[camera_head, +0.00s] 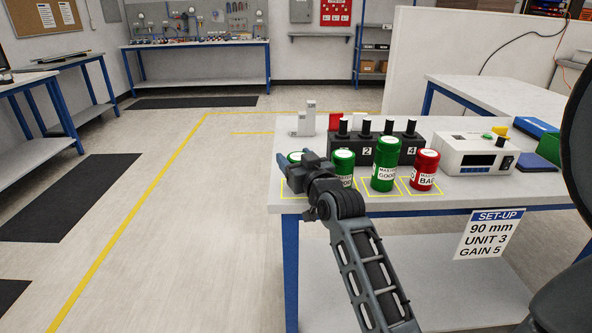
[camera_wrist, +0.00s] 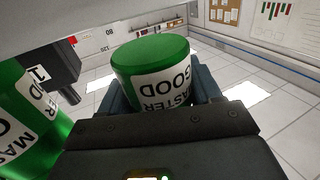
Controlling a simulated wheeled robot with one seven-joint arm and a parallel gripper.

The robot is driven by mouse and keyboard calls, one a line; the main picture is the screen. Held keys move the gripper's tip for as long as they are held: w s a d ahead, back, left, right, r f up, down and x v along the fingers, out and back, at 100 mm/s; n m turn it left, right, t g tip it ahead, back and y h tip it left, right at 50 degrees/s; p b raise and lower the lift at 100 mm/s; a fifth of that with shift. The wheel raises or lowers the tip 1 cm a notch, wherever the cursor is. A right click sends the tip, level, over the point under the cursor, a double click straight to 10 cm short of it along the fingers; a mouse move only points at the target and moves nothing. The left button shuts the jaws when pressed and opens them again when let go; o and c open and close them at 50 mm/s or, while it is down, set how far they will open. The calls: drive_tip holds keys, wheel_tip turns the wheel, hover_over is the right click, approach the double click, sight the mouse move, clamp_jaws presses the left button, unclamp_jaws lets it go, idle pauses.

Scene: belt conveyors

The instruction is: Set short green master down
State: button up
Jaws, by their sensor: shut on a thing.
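My gripper (camera_head: 305,172) is at the left front of the table and is shut on a short green master (camera_wrist: 150,70). Another green master (camera_head: 343,162) stands just to the right and shows large at left in the wrist view (camera_wrist: 22,115). A taller green master (camera_head: 386,155) and a red master (camera_head: 426,165) stand further right.
Yellow outlined squares mark the front of the table (camera_head: 470,193). Behind the masters stands a black numbered block (camera_head: 372,145) with several posts. A white stepped block (camera_head: 306,120) is behind my gripper. A white instrument box (camera_head: 465,150) stands at right.

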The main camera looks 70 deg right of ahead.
drive_tip(key=shift+f, duration=1.2)
drive_tip(key=shift+f, duration=0.2)
drive_tip(key=o, duration=1.2)
drive_tip(key=shift+o, duration=0.2)
drive_tip(key=b+v, duration=0.1)
drive_tip(key=v, duration=0.6)
drive_tip(key=shift+s+a, duration=0.15)
drive_tip(key=shift+s, duration=0.05)
drive_tip(key=shift+a+r+p, duration=0.15)
drive_tip(key=shift+r+p, duration=0.2)
drive_tip(key=shift+p, duration=0.8)
drive_tip(key=p, duration=0.3)
drive_tip(key=shift+w, duration=0.1)
